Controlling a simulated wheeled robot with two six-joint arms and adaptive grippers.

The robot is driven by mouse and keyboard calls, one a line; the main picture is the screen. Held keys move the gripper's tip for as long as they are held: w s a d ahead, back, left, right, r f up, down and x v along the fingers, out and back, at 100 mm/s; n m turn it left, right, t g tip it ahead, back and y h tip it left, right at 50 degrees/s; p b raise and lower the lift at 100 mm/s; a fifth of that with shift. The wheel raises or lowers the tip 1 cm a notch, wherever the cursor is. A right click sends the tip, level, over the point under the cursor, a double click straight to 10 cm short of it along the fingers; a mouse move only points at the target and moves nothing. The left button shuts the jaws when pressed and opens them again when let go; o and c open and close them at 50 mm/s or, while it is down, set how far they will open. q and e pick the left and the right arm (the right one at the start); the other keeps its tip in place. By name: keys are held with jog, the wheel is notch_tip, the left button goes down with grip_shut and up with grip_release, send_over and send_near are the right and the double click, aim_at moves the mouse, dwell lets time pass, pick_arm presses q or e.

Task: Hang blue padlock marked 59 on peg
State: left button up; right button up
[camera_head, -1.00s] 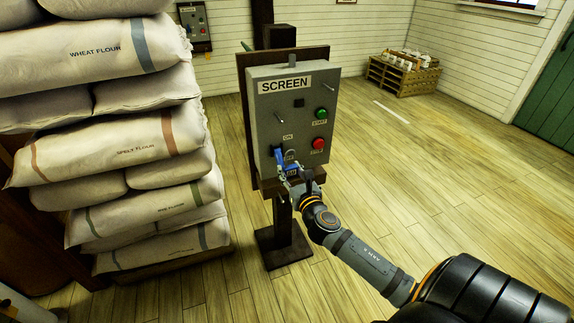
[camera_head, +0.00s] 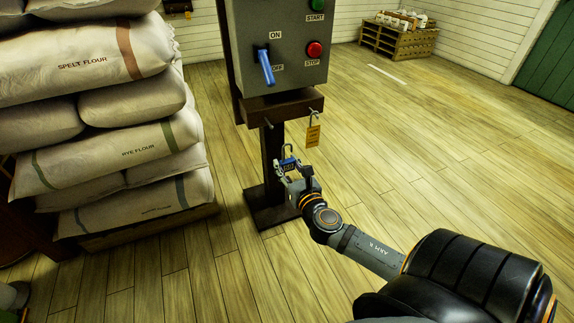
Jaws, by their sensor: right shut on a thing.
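My right gripper (camera_head: 291,175) is shut on a small blue padlock (camera_head: 289,164) with a dark label; its number is too small to read surely. The padlock is upright, its metal shackle (camera_head: 288,150) pointing up. It appears below the wooden ledge (camera_head: 285,106) of the control panel, in front of the post. A short grey peg (camera_head: 267,124) sticks out at the ledge's left, above and left of the padlock, apart from it in the picture. My left gripper is not in view.
The grey panel (camera_head: 290,45) above the ledge has a blue lever (camera_head: 266,67) and a red stop button (camera_head: 314,49). Stacked flour sacks (camera_head: 110,150) stand close on the left. A pallet (camera_head: 398,40) stands far back. The floor at right is clear.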

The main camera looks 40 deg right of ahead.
jog(key=x, duration=0.8)
jog(key=shift+w, duration=0.25)
jog(key=shift+r, duration=0.1)
dwell(0.5)
jog(key=shift+w+p, duration=0.15)
jog(key=shift+p, duration=0.35)
jog(key=shift+w+d, duration=0.1)
jog(key=shift+w, duration=0.15)
jog(key=shift+p+x, duration=0.35)
jog(key=shift+x, duration=0.7)
jog(key=shift+w, duration=0.15)
jog(key=shift+x, duration=1.15)
